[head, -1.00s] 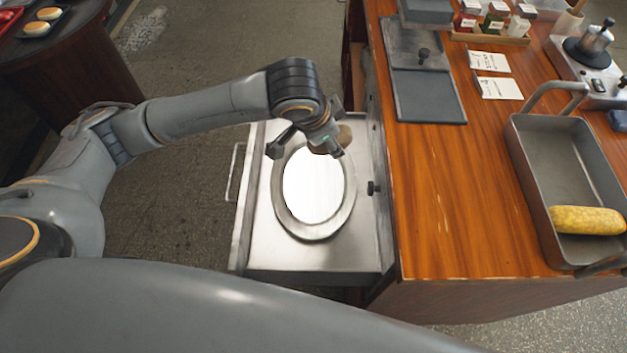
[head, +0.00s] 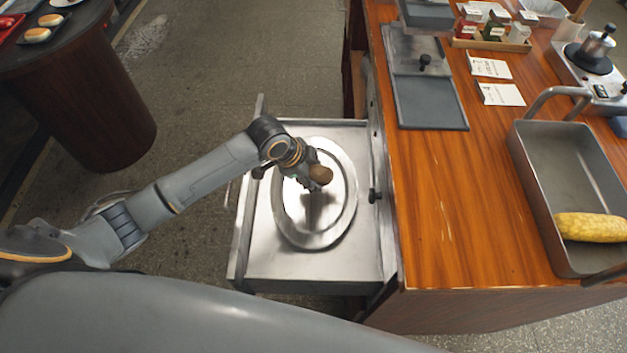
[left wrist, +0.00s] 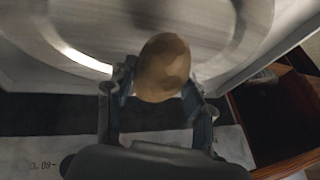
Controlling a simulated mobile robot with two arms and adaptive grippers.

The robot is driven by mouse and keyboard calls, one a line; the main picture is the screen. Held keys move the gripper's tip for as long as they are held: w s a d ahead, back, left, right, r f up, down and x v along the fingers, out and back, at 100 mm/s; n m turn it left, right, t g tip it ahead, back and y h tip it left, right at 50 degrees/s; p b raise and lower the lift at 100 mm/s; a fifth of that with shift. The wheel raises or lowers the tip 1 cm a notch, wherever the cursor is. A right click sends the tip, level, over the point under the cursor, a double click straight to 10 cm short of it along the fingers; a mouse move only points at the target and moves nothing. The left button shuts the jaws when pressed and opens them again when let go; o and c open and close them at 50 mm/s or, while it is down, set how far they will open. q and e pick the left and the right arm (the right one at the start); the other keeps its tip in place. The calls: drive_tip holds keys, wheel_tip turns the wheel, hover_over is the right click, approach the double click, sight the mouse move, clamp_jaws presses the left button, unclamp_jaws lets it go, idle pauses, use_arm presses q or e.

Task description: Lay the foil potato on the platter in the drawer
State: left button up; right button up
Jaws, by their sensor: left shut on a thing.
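The brown potato (head: 320,174) is held in my left gripper (head: 314,180), over the oval metal platter (head: 340,225). The platter lies in the open metal drawer (head: 262,255). In the left wrist view the potato (left wrist: 163,68) sits between the two fingers of my left gripper (left wrist: 160,90). The platter (left wrist: 85,20) shows behind it there. A dark shadow lies on the platter below the gripper. I cannot tell whether the potato touches the platter. My right gripper is not in view.
The wooden counter (head: 450,235) stands right of the drawer. On it are a deep metal pan (head: 560,165) with a corn cob (head: 590,227), a dark tray (head: 430,100) and a spice rack (head: 490,43). A dark round table (head: 70,60) stands at the far left.

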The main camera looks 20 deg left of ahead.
use_arm(q)
drive_tip(key=shift+f, duration=1.8)
drive_tip(key=shift+f, duration=0.1)
drive_tip(key=o, duration=1.3)
drive_tip(key=v, duration=1.2)
drive_tip(key=shift+p, duration=0.35)
